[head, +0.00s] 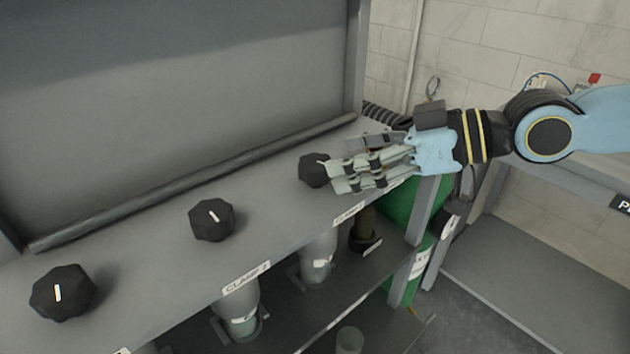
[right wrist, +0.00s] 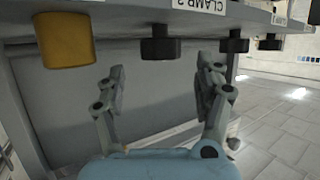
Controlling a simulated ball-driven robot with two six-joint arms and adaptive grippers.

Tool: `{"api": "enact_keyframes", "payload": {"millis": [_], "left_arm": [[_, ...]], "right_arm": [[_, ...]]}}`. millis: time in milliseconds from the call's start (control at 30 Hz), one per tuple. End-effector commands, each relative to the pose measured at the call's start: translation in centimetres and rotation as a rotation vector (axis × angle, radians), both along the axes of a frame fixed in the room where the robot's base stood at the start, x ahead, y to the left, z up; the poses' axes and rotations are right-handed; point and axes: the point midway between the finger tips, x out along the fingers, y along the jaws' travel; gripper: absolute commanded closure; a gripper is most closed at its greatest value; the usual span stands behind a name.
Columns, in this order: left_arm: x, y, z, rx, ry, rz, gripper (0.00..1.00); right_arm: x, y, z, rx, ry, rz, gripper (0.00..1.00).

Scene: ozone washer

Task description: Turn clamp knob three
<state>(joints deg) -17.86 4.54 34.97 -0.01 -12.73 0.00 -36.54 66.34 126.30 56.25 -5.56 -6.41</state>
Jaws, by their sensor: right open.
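Three dark faceted knobs stand in a row on the grey ledge: a near-left knob (head: 62,292), a middle knob (head: 212,220) and a far-right knob (head: 314,170). The first two show white marks on top. The far-right knob is partly hidden by my right gripper (head: 334,176), whose fingertips are at its right side. In the right wrist view, which looks inverted, my right gripper (right wrist: 162,68) is open and empty, with a dark knob (right wrist: 160,43) beyond the gap between its fingers. I cannot tell whether the fingers touch it. My left gripper is not in view.
A clamp label (head: 247,277) marks the ledge (head: 150,280) front. A grey panel (head: 170,90) rises behind the knobs. Bottles (head: 318,258) stand below, with a green cylinder (head: 398,205) at right. A yellow-brown cylinder (right wrist: 65,40) shows beside the knob in the wrist view.

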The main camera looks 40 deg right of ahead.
Motion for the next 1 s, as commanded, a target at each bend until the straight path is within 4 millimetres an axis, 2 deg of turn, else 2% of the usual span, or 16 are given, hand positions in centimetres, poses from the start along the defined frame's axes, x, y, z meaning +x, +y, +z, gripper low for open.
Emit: {"api": "enact_keyframes", "payload": {"millis": [33, 200, 433, 833, 867, 1000], "left_arm": [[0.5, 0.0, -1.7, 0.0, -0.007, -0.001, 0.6], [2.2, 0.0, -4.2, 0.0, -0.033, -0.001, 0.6], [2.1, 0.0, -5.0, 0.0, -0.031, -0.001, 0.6], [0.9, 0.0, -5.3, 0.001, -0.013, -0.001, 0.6], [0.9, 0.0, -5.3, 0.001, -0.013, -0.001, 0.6], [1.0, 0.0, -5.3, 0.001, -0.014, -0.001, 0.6]], "right_arm": [[0.7, 0.5, -0.9, 0.006, -0.006, 0.001, 0.3], [2.6, 1.9, -1.8, 0.007, -0.006, -0.001, 0.3], [4.1, 2.8, -2.1, 0.003, -0.003, -0.004, 0.3], [4.5, 3.2, -2.2, 0.001, 0.0, 0.002, 0.3], [4.5, 3.2, -2.2, 0.0, 0.0, 0.001, 0.31], [4.5, 3.2, -2.2, 0.0, 0.0, 0.001, 0.5]]}}
